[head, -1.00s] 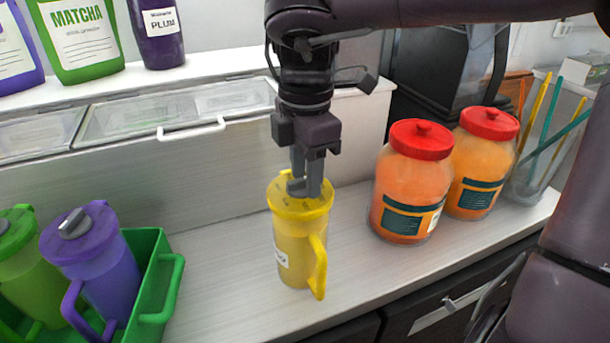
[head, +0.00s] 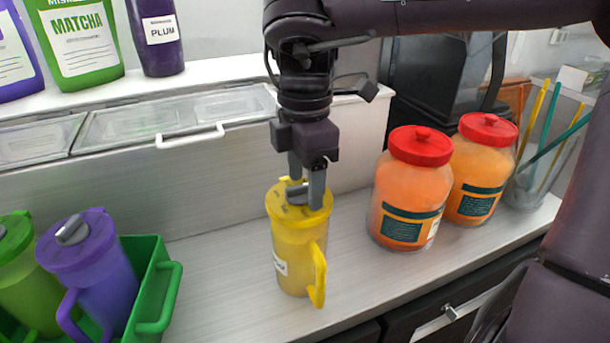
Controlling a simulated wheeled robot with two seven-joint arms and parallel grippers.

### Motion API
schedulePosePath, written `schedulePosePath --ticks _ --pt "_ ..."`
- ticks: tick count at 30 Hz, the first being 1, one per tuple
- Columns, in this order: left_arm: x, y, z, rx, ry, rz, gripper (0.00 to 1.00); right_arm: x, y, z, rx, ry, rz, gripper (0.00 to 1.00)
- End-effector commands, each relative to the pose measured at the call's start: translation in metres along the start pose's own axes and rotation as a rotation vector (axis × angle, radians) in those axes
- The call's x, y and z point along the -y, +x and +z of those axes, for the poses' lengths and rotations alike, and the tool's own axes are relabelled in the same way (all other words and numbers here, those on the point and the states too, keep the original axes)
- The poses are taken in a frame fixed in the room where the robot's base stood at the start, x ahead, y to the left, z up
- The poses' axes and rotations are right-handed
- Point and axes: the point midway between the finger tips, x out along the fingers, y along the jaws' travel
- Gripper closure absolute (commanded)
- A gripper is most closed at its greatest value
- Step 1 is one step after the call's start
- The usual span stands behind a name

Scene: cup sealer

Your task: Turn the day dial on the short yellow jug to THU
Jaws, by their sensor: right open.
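The short yellow jug (head: 291,262) stands upright on the counter in the middle of the head view, with its handle toward the front right. A grey dial knob (head: 294,190) sits on top of its yellow lid (head: 286,212). My right gripper (head: 306,197) points down over the lid, its fingers open on either side of the knob. I cannot tell whether they touch it. The day marks on the lid are too small to read, and the fingers hide part of the lid. My left gripper is not in view.
A green crate (head: 160,310) at the lower left holds a purple jug (head: 98,285) and a green jug (head: 25,290). Two orange jars (head: 408,200) with red lids stand right of the yellow jug. Lidded bins (head: 140,120) line the back. Counter between crate and jug is clear.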

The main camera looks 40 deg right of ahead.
Motion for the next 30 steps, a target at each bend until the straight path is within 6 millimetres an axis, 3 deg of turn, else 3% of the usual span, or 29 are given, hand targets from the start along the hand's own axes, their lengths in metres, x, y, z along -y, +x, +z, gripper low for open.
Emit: schedulePosePath --ticks 7,18,30 --pt "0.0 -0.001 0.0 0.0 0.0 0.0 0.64 0.0 -0.011 0.0 0.001 -0.001 0.002 0.39" --pt "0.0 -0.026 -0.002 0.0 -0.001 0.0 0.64 0.0 -0.073 0.0 -0.001 0.0 0.0 0.39" --pt "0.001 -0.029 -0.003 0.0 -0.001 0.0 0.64 0.0 -0.078 0.0 0.0 0.0 -0.001 0.39"
